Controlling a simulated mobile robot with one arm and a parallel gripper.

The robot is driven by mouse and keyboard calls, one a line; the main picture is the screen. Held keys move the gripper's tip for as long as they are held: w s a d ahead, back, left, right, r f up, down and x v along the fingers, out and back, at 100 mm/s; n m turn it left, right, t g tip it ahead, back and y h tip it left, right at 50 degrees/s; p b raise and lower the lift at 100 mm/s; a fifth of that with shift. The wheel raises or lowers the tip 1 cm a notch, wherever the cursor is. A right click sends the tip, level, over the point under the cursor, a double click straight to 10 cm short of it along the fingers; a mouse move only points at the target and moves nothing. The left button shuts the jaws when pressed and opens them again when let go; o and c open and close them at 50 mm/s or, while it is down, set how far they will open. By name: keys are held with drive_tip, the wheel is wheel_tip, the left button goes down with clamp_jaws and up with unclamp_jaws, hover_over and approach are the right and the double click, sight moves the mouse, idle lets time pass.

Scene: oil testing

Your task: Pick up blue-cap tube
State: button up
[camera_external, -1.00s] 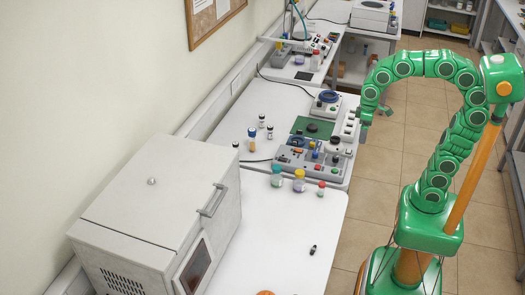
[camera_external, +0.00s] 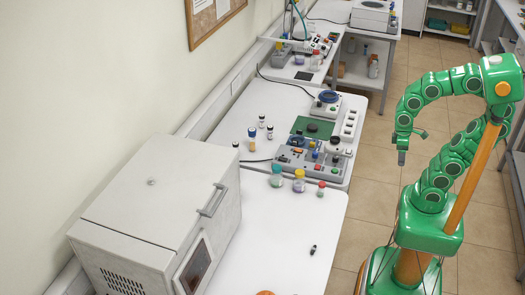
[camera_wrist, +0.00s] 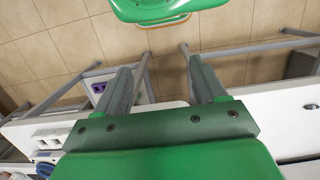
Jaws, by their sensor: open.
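Two blue-capped containers show in the external view. A small amber-bodied vial with a blue cap (camera_external: 252,139) stands upright near the back of the white middle table. A wider teal bottle with a blue cap (camera_external: 277,178) stands at the near edge of the test panel. I cannot tell which is the blue-cap tube. My gripper (camera_external: 402,158) hangs over the floor, well right of the table and apart from both. In the wrist view my gripper (camera_wrist: 164,75) has its two fingers apart, with only floor and table frame between them.
A yellow-capped bottle (camera_external: 299,181) and a red-capped bottle (camera_external: 321,189) stand beside the teal one. The grey test panel (camera_external: 270,160) lies behind them. A large white oven (camera_external: 150,215) fills the near left. A small dark object (camera_external: 313,249) lies on the clear near tabletop.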

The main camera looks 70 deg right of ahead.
drive_tip(key=shift+w, duration=0.1)
drive_tip(key=n+t+y, duration=0.1)
drive_tip(key=t, duration=1.4)
hover_over(252, 140)
drive_tip(key=s+d, duration=0.2)
drive_tip(key=s, duration=0.2)
wheel_tip(252, 140, down, 6)
drive_tip(key=shift+f+x, duration=0.1)
drive_tip(key=shift+x, duration=1.65)
drive_tip(key=shift+f+x, duration=0.15)
drive_tip(key=shift+x, duration=1.55)
drive_tip(key=shift+s, duration=0.1)
drive_tip(key=shift+a, duration=0.1)
drive_tip(key=c, duration=1)
drive_tip(key=shift+r, duration=0.1)
drive_tip(key=shift+c, duration=0.2)
